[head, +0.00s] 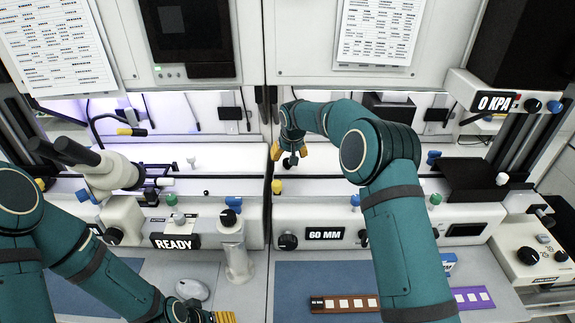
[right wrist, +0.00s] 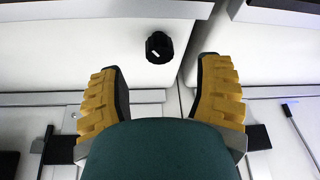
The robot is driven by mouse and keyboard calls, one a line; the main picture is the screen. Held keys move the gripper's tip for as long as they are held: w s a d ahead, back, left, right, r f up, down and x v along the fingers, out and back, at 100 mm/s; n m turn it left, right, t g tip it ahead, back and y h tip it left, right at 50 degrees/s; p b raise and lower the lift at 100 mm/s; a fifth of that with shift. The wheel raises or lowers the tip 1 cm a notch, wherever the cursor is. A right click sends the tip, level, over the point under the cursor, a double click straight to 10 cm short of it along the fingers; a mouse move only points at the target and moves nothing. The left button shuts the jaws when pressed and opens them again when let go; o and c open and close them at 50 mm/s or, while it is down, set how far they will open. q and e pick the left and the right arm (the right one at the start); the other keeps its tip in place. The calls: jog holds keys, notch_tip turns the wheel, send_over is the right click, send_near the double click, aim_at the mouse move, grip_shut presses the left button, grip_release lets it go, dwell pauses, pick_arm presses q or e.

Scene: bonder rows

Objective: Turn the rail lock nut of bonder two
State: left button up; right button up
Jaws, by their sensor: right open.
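My right gripper (head: 291,155) hangs over the bench of the right-hand machine, close to the seam between the two machines. In the right wrist view its yellow, black-padded fingers (right wrist: 160,88) are spread wide with nothing between them. A black round knob with a white mark (right wrist: 159,47) shows beyond the fingertips on a white surface, apart from them. I cannot tell whether it is the rail lock nut. In the head view a black knob (head: 288,241) sits left of the "60 MM" display (head: 326,234). My left gripper (head: 212,316) is partly cut off at the bottom edge.
The left machine has a microscope (head: 100,165) and a "READY" display (head: 174,242). Yellow (head: 277,186) and blue (head: 355,200) knobs stand near my right arm. A brown strip (head: 345,303) and a mouse (head: 192,289) lie in front. A "0 KPA" box (head: 497,102) is at right.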

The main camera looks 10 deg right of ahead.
jog(key=x, duration=0.5)
jog(key=shift+w+f+b, duration=0.2)
jog(key=shift+f+b, duration=0.1)
jog(key=shift+b, duration=0.1)
grip_shut()
